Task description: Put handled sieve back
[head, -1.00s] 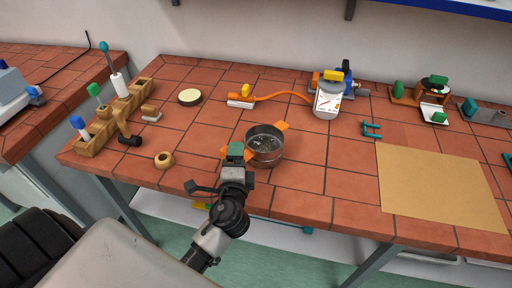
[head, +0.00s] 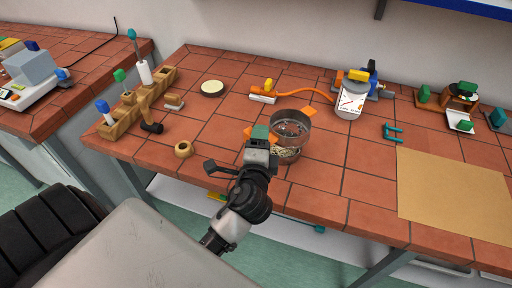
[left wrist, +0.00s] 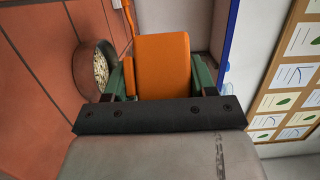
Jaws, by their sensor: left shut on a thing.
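The handled sieve (head: 290,124) is a round metal sieve with orange handles. It is held a little above a metal bowl (head: 288,157) of pale grains on the tiled bench, partly overlapping it in the head view. My left gripper (head: 260,134), with green fingertips, is shut on the sieve's near orange handle. In the left wrist view the orange handle (left wrist: 162,65) fills the space between the green fingers, and the bowl (left wrist: 80,72) with its grains shows at left. The sieve's body is hidden there. My right gripper is not in view.
A wooden rack (head: 119,127) with several tools stands at left. A teal bracket (head: 393,132) and tan mat (head: 455,200) are at right.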

